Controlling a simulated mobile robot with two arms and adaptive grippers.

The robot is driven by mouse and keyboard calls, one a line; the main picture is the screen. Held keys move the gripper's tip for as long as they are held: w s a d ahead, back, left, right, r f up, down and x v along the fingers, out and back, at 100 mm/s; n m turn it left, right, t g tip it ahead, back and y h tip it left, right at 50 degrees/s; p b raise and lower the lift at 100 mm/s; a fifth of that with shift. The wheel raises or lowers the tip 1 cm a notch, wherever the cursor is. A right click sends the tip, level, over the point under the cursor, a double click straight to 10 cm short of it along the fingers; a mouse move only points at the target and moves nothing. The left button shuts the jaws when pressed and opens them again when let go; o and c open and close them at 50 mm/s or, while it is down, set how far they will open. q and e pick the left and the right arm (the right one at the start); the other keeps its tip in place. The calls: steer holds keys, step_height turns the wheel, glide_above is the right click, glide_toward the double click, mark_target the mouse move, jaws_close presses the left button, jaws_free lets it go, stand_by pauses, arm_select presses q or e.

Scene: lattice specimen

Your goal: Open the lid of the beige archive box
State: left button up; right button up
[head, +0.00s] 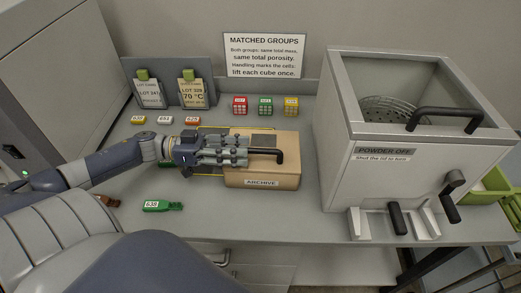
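The beige archive box (285,170) stands on the bench near the middle of the head view, with an ARCHIVE label on its front. Its lid looks shut, and a black bar handle (268,152) shows at its top right. My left gripper (244,152) reaches in from the left, low over the left part of the box. Its fingertips are beside the left end of the handle; whether they touch it I cannot tell. The fingers hide part of the lid, and their opening is unclear. My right gripper is not in view.
A large grey powder box (350,120) with a raised handle stands close on the right. Red, green and yellow cubes (265,106) sit behind the archive box. Lot cards (193,92) stand at back left. A green tag (163,206) lies at front left. Bench front is mostly clear.

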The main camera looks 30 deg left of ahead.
mark_target(251, 151)
arm_select(q)
steer(key=x, duration=0.5)
steer(key=shift+w+d+p, duration=0.2)
steer(key=shift+d+p, duration=0.15)
jaws_close()
